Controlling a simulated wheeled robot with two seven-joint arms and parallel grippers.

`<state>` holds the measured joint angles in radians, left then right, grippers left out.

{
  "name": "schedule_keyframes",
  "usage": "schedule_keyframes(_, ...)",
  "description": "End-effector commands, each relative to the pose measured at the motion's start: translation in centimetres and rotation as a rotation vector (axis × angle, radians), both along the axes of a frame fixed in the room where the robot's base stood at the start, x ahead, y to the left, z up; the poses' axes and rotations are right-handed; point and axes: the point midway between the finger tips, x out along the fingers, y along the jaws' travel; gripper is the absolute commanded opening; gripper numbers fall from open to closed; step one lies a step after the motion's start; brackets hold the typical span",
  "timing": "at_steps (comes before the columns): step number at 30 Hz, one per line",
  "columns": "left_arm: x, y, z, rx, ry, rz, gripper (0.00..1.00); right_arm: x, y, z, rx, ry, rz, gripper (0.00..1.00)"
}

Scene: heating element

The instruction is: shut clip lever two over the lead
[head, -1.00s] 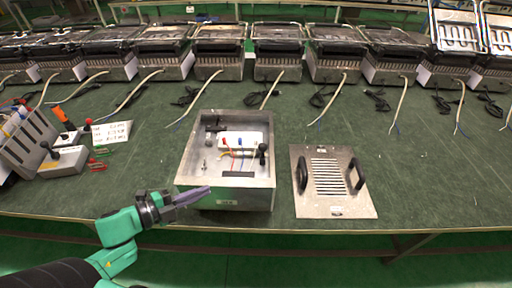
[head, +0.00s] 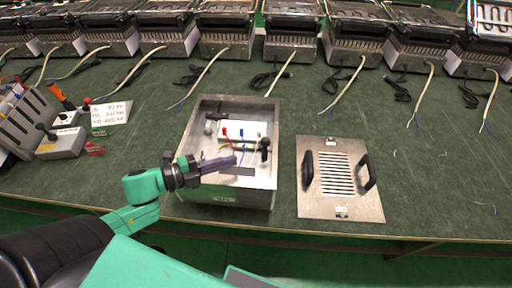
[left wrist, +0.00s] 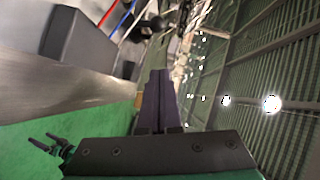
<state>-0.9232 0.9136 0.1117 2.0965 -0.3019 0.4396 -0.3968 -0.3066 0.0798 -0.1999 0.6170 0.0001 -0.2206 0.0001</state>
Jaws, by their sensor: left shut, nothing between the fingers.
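The open metal box (head: 188,150) stands near the table's front edge. Inside it is a white terminal block (head: 254,128) with small red (head: 225,131) and blue (head: 241,132) parts on top and thin coloured wires in front. Which part is clip lever two, and whether it is up or down, is too small to tell. My left gripper (head: 234,161) is shut and empty. It reaches in from the left over the box, in front of the block. In the left wrist view its fingers (left wrist: 158,98) point upward, with red and blue wires (left wrist: 122,16) at upper left. My right gripper is not in view.
A slotted metal plate (head: 340,205) with two black handles lies right of the box. A black knob (head: 265,145) stands inside the box's right side. Tools and a label card (head: 110,112) lie to the left. Grills (head: 290,40) with loose cords line the back.

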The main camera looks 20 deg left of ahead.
Motion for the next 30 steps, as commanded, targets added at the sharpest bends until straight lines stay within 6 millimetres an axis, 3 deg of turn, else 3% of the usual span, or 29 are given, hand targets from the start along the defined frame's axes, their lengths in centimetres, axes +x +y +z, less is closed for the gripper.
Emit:
schedule_keyframes(12, 5.7, -5.3, -1.5, 0.001, -0.006, -0.002, 0.0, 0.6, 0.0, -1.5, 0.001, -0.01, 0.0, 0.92)
schedule_keyframes(21, 9.0, -5.0, -2.9, 0.001, -0.001, 0.001, 0.0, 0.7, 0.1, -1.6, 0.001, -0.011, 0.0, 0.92)
schedule_keyframes(30, 9.1, -5.0, -3.0, 0.001, 0.001, 0.0, 0.0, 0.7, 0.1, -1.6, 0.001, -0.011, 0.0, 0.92)
